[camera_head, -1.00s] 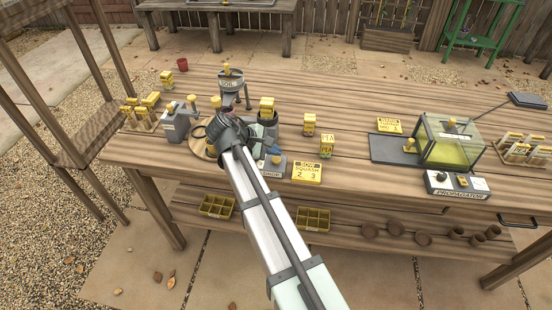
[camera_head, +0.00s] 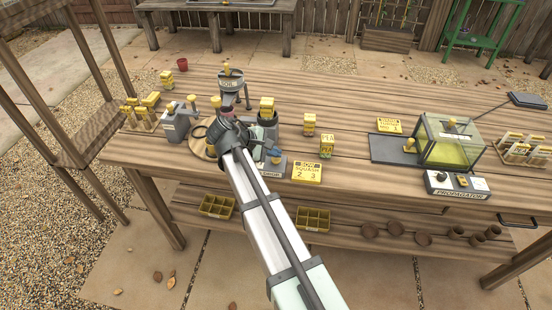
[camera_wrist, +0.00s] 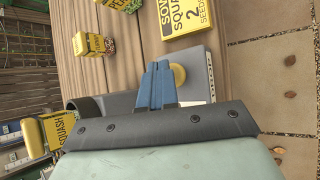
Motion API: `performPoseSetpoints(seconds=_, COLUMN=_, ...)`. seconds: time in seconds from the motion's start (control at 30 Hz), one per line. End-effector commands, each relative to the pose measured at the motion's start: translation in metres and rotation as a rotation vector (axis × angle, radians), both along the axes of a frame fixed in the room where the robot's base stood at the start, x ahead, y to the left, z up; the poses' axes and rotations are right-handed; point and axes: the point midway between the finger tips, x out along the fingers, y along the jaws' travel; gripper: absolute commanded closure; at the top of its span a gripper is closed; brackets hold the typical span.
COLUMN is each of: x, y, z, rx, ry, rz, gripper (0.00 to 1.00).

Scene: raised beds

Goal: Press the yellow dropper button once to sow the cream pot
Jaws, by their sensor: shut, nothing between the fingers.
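My gripper (camera_head: 276,155) has its blue fingers together and empty, over the grey dropper base (camera_head: 272,170) near the front edge of the bench. In the wrist view the blue fingertips (camera_wrist: 157,70) overlap the left side of the round yellow dropper button (camera_wrist: 179,75); I cannot tell whether they touch it. The dropper's grey base (camera_wrist: 194,68) has a pale label along its edge. The dropper's dark grey body (camera_head: 268,122) carries a yellow packet box on top, which reads SQUASH in the wrist view (camera_wrist: 57,130). I cannot make out the cream pot; my arm covers part of that area.
The SOIL dispenser (camera_head: 231,85) stands behind my arm. The propagator (camera_head: 448,145) is at the right.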

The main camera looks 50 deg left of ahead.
Motion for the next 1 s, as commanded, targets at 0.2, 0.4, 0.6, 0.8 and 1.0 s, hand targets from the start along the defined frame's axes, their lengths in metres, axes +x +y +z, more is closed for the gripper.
performPoseSetpoints(seconds=0.2, x=0.0000, y=-0.0001, z=-0.0015, rx=0.000, ry=0.000, rz=0.000, gripper=1.00)
performPoseSetpoints(seconds=0.4, x=-0.0001, y=0.0000, z=-0.0035, rx=0.000, ry=0.000, rz=0.000, gripper=1.00)
performPoseSetpoints(seconds=0.6, x=0.0000, y=0.0001, z=-0.0054, rx=0.000, ry=0.000, rz=0.000, gripper=1.00)
performPoseSetpoints(seconds=0.8, x=0.0000, y=0.0000, z=-0.0075, rx=0.000, ry=0.000, rz=0.000, gripper=1.00)
performPoseSetpoints(seconds=1.0, x=-0.0001, y=0.0000, z=-0.0096, rx=-0.001, ry=0.000, rz=0.001, gripper=1.00)
